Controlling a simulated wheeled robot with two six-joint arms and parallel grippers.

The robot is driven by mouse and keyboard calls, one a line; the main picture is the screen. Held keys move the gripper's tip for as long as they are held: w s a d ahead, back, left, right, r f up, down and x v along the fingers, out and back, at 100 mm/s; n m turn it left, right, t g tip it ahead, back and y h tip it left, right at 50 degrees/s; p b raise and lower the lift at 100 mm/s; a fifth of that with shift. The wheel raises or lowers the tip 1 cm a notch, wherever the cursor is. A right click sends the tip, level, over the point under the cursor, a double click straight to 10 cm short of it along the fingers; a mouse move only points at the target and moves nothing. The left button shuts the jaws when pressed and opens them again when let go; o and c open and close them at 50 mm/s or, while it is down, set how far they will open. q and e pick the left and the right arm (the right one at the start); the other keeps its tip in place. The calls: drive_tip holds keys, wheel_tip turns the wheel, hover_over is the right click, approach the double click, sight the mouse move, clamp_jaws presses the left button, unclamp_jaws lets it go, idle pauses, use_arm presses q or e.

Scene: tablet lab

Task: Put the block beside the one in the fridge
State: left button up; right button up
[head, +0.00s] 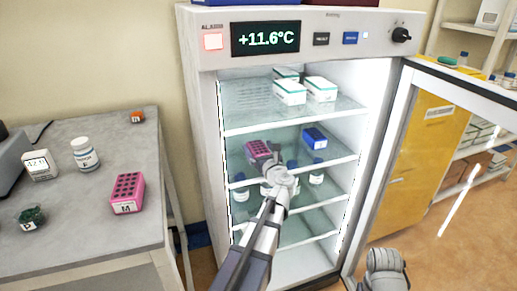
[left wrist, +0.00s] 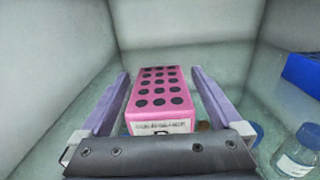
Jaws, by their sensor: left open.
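A pink block (head: 259,149) with rows of dark holes sits on a middle glass shelf in the open fridge (head: 209,113). My left gripper (left wrist: 158,74) is open, one finger on each side of this pink block, which also shows in the left wrist view (left wrist: 160,98). A gap shows between the block and the fingers. A blue block (head: 314,138) stands to its right on the same shelf. Another pink block (head: 127,193), labelled M, sits on the grey counter. My right gripper's fingers do not show; only a grey part of my arm is at bottom right.
White boxes (head: 289,92) stand on the shelf above. Bottles with blue caps (head: 316,173) stand near my left arm. The fridge door (head: 408,100) is open to the right. The counter (head: 75,233) holds a white jar (head: 85,154) and small items.

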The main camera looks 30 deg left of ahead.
use_arm(q)
drive_tip(key=shift+r, duration=0.2)
drive_tip(key=v, duration=1.1)
drive_tip(key=shift+s+f, duration=0.1)
drive_tip(key=shift+s, duration=0.05)
drive_tip(key=shift+s+d, duration=0.25)
drive_tip(key=shift+d, duration=0.15)
drive_tip(key=shift+w, duration=0.1)
